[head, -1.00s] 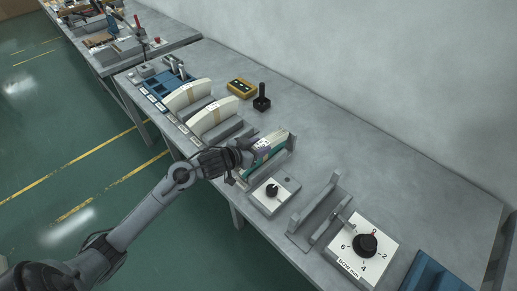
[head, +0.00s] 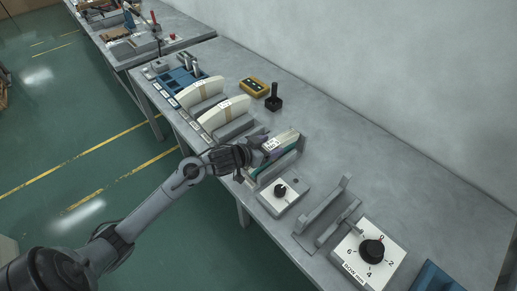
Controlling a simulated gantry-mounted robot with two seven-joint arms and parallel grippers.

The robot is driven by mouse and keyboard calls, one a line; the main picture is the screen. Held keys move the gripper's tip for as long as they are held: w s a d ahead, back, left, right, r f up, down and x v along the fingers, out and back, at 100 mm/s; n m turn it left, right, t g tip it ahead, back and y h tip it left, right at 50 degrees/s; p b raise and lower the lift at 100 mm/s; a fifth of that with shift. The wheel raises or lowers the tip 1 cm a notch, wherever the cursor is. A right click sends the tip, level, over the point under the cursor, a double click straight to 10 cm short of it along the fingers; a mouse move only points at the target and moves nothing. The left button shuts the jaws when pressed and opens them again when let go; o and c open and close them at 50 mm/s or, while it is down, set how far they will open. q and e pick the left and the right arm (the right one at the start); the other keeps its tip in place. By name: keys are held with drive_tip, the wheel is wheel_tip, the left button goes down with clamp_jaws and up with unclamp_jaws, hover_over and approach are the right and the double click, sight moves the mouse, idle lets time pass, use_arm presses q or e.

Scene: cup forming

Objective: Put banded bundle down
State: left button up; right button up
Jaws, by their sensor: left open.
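A banded bundle (head: 283,142) with a pale top, a green side and a white label stands on edge in a grey holder (head: 291,159) near the middle of the bench. My left gripper (head: 258,151) is at the bundle's near left end, with its jaws open. The dark gripper body partly hides that end, and I cannot tell whether the fingers touch the bundle. My right gripper is not in view.
A dial box (head: 285,198) is close in front of the holder. An empty grey bracket (head: 322,217) and a larger numbered dial (head: 369,255) stand farther right. A yellow box (head: 253,88) and a black post (head: 273,100) are behind. The bench's right rear is clear.

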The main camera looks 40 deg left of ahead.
use_arm(q)
drive_tip(key=d+p+v, duration=0.1)
drive_tip(key=p+v, duration=0.2)
drive_tip(key=v, duration=0.8)
drive_tip(key=s+d+f+g, duration=0.5)
drive_tip(key=s+d+f, duration=0.1)
drive_tip(key=s, duration=0.4)
drive_tip(key=s+d+f+m+g+y, duration=0.1)
drive_tip(key=s+d+f+g, duration=0.4)
drive_tip(key=s+d, duration=0.3)
drive_tip(key=shift+s+f, duration=0.75)
drive_tip(key=shift+s, duration=0.2)
drive_tip(key=shift+d, duration=0.1)
wheel_tip(320, 180, up, 35)
drive_tip(key=p, duration=3.5)
drive_tip(key=shift+r, duration=0.15)
